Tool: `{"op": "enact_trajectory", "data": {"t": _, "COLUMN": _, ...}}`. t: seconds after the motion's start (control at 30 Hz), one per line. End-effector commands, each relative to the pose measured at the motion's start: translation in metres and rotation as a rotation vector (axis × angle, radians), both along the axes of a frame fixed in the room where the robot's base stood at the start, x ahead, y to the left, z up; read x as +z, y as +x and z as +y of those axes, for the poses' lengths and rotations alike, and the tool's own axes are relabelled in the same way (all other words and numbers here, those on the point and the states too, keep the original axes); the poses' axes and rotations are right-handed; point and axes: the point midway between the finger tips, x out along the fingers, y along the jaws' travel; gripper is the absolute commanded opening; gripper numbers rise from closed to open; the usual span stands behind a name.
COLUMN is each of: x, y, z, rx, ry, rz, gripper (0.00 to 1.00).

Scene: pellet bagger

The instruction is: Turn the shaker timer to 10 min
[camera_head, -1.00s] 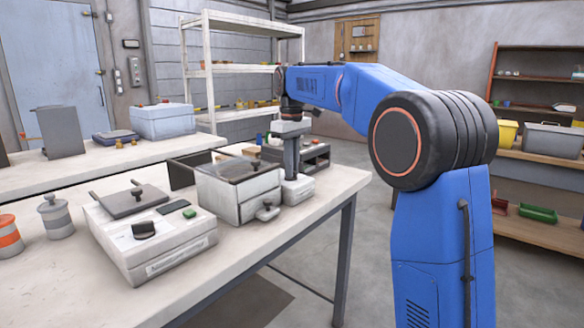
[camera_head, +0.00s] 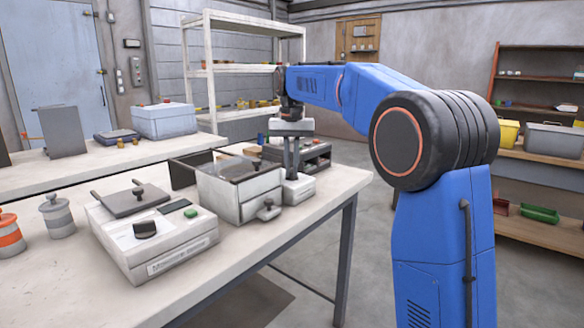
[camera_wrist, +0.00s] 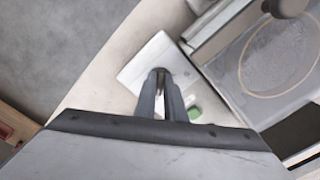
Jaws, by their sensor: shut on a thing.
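A small white box (camera_head: 299,190) stands near the right end of the bench, and I take it to be the shaker timer. In the wrist view the box (camera_wrist: 136,72) has a green button (camera_wrist: 194,112) beside my fingers. My gripper (camera_wrist: 160,74) points down over the box, its fingers shut on a small grey knob (camera_wrist: 160,71) on top. The fingers hide most of the knob, and I cannot read any dial marks or pointer. In the head view my gripper (camera_head: 291,174) reaches the top of the box.
A pale box with a lid and front latch (camera_head: 240,190) stands close to the left of the timer. Nearer stands a moisture device (camera_head: 155,240) with a black knob and green button. A dark open-fronted rack (camera_head: 305,153) is behind. The floor right of the bench is clear.

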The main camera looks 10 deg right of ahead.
Motion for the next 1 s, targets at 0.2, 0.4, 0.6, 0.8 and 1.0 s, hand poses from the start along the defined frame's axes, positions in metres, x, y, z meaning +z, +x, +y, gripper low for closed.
{"op": "enact_trajectory", "data": {"t": 0.2, "x": 0.0010, "y": 0.0007, "z": 0.0003, "rx": -0.098, "ry": 0.000, "rz": -0.003, "gripper": 0.00}}
{"op": "enact_trajectory", "data": {"t": 0.4, "x": 0.0010, "y": 0.0009, "z": 0.0005, "rx": -0.143, "ry": 0.000, "rz": -0.003, "gripper": 0.00}}
{"op": "enact_trajectory", "data": {"t": 0.6, "x": 0.0011, "y": 0.0009, "z": 0.0005, "rx": -0.154, "ry": 0.000, "rz": -0.003, "gripper": 0.00}}
{"op": "enact_trajectory", "data": {"t": 0.8, "x": 0.0011, "y": 0.0009, "z": 0.0006, "rx": -0.154, "ry": 0.000, "rz": -0.004, "gripper": 0.00}}
{"op": "enact_trajectory", "data": {"t": 1.0, "x": 0.0009, "y": 0.0007, "z": 0.0006, "rx": -0.153, "ry": 0.000, "rz": -0.003, "gripper": 0.28}}
